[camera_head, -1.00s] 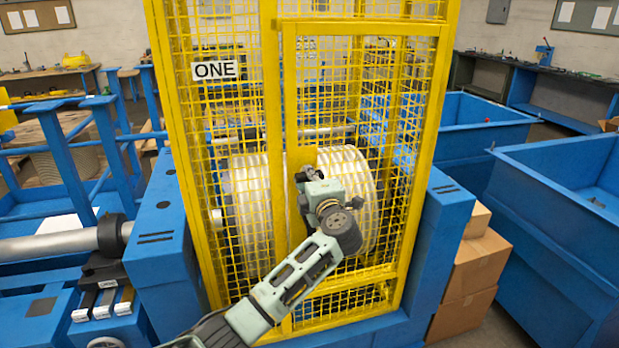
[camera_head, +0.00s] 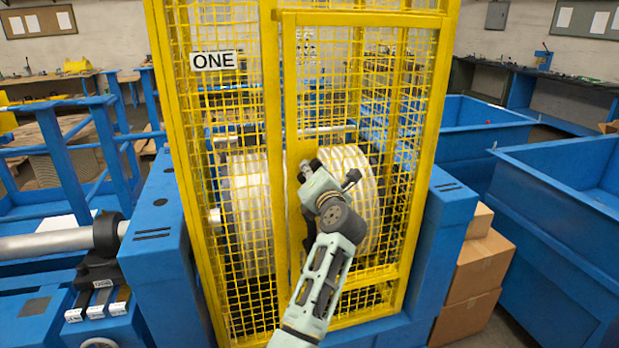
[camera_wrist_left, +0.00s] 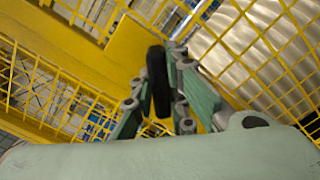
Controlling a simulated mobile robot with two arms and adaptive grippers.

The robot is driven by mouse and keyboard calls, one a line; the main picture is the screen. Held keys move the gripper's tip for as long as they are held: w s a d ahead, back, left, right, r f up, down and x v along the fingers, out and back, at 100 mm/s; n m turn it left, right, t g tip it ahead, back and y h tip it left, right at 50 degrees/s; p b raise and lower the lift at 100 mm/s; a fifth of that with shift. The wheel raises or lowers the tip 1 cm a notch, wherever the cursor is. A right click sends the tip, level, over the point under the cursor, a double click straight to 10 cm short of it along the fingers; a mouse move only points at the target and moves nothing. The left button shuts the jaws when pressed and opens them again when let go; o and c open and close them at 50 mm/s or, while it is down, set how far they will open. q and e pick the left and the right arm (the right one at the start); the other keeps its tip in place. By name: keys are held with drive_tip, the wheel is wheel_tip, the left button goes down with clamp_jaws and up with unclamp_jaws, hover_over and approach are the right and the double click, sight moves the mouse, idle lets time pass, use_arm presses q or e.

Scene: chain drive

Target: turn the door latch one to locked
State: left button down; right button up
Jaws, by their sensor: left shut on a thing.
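The yellow mesh door (camera_head: 361,19) marked by the sign ONE (camera_head: 214,61) is closed in its frame. The latch is a black handle (camera_wrist_left: 158,82) on a yellow plate (camera_wrist_left: 140,50) of the door, seen in the left wrist view. My left gripper (camera_wrist_left: 160,85) is shut on this handle, one finger on each side. In the head view my left gripper (camera_head: 307,170) is at the door's left edge, and its body hides the latch. The handle's angle on the door cannot be told there. My right gripper is not in view.
A large ribbed drum (camera_head: 345,165) is behind the mesh. Blue posts (camera_head: 440,235) flank the cage. Cardboard boxes (camera_head: 473,265) and a blue bin (camera_head: 570,200) stand to the right. A grey shaft (camera_head: 50,242) lies at the left.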

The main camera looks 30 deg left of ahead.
sight(306, 130)
use_arm(q)
drive_tip(key=n+b, duration=0.1)
drive_tip(key=n, duration=0.1)
drive_tip(key=n+b, duration=0.3)
drive_tip(key=n, duration=0.1)
drive_tip(key=shift+f+b, duration=0.3)
drive_tip(key=shift+r+n+b, duration=0.2)
drive_tip(key=shift+n+b, duration=0.95)
drive_tip(key=shift+n, duration=0.55)
drive_tip(key=c, duration=1.7)
unclamp_jaws()
drive_tip(key=shift+r, duration=0.15)
wheel_tip(306, 130, up, 10)
drive_tip(key=shift+f, duration=0.1)
